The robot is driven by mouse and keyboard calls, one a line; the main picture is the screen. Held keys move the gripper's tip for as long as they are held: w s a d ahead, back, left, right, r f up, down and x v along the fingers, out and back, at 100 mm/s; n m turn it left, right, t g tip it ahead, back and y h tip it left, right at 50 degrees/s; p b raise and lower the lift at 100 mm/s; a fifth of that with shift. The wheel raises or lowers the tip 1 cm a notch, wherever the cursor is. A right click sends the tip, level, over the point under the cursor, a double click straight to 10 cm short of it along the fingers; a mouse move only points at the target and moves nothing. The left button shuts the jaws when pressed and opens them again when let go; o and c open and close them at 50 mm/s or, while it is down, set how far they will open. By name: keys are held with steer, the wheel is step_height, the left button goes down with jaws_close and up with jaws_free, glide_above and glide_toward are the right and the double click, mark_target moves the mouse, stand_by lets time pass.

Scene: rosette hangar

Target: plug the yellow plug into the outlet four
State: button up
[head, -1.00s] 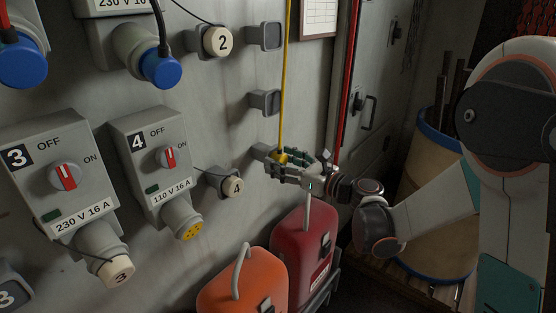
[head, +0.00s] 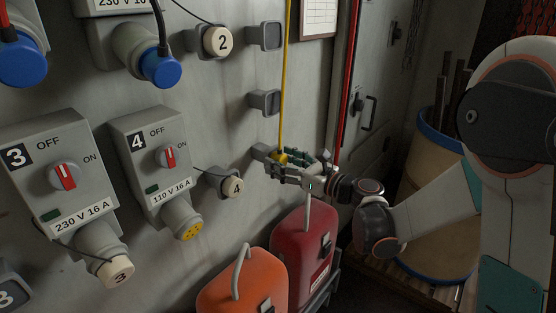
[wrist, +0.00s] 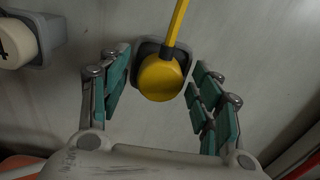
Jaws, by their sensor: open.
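The yellow plug (wrist: 161,79) sits in a grey wall holder (wrist: 149,48), with its yellow cable (head: 284,80) rising up the wall. In the head view the plug (head: 281,157) is partly hidden by my gripper (head: 290,167). My gripper is open, and in the wrist view its green-padded fingers (wrist: 160,100) stand on either side of the plug, with gaps showing on both sides. Outlet four (head: 188,227) is a grey angled socket with a yellow face, under the switch box (head: 158,160) marked 4 and 110 V 16 A. Its red knob points near vertical.
A cream cap marked 4 (head: 233,187) hangs on a holder between outlet four and the plug. Below stand an orange canister (head: 245,285) and a red canister (head: 303,250). A red cable (head: 346,85) hangs right of the plug.

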mark_target(284, 162)
stand_by(0.4)
jaws_close()
steer(key=shift+d, duration=0.1)
steer(key=shift+b+v, duration=0.45)
steer(key=shift+v, duration=2.5)
